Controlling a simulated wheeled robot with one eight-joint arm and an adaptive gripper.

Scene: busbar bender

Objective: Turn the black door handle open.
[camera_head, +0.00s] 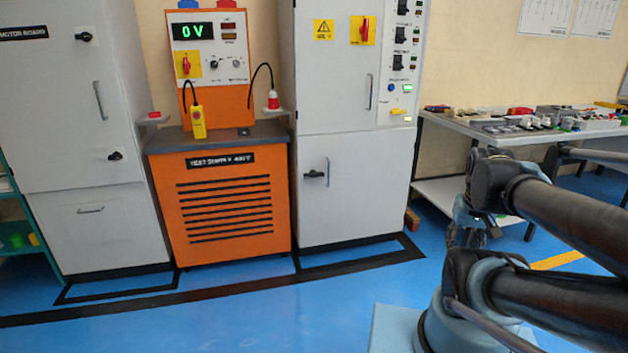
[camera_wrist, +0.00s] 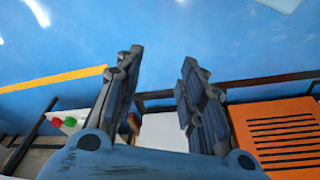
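A black door handle (camera_head: 314,174) sits on the lower door of the grey cabinet on the right in the head view. Another small black handle (camera_head: 115,156) is on the left cabinet. I cannot tell from the task line alone which one is meant. In the wrist view my gripper (camera_wrist: 161,62) is open, its two fingers apart with nothing between them. In the head view the arm's end is at the right, well apart from the right cabinet's lower door. No black handle can be made out in the wrist view.
An orange test supply unit (camera_head: 228,205) stands between the left cabinet (camera_head: 60,110) and the right cabinet (camera_head: 330,80). A workbench (camera_head: 460,128) with several small parts is at the right. The blue floor (camera_head: 300,310) in front is clear.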

